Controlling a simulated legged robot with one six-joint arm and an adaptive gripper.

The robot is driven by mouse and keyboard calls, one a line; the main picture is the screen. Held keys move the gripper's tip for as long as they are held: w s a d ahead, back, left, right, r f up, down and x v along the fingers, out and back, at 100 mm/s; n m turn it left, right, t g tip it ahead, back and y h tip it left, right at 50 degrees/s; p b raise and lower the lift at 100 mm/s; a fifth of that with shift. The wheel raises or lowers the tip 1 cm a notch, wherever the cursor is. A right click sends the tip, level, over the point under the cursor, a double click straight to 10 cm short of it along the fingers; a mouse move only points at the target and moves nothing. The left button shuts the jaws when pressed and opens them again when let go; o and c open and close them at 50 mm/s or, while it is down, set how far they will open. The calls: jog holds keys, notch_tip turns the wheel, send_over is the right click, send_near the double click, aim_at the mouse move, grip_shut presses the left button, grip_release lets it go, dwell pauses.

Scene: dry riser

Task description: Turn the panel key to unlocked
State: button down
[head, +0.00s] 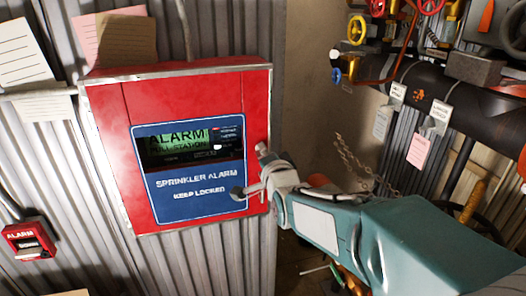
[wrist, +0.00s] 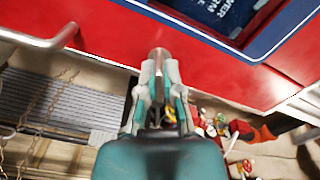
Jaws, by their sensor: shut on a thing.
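The red sprinkler alarm panel (head: 104,150) hangs on the corrugated wall in the head view, with a blue sign (head: 190,204) reading "KEEP LOCKED". My gripper (head: 256,172) is at the panel's right edge, reaching in from the right. In the wrist view my gripper (wrist: 159,78) is shut on a small metal cylinder, which looks like the panel key (wrist: 159,56), against the red panel (wrist: 100,40). In the head view my fingers largely hide the key. Its turn angle cannot be told.
A small red alarm box (head: 29,239) is on the wall at lower left. Paper notes (head: 127,38) hang above the panel. A dark pipe (head: 450,95) with valves and tags is at right. A curved metal bar (wrist: 35,38) shows in the wrist view.

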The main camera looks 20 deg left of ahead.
jog(key=m, duration=0.5)
jog(key=shift+d+f, duration=0.1)
jog(key=shift+f, duration=0.25)
jog(key=shift+f+m, duration=0.1)
jog(key=shift+m, duration=0.3)
jog(key=c, duration=0.8)
grip_release()
jog(key=shift+w, duration=0.1)
jog(key=shift+d, duration=0.1)
jog(key=shift+s+d, duration=0.1)
jog(key=shift+s, duration=0.2)
jog(key=v, duration=1.1)
jog(key=shift+s, duration=0.15)
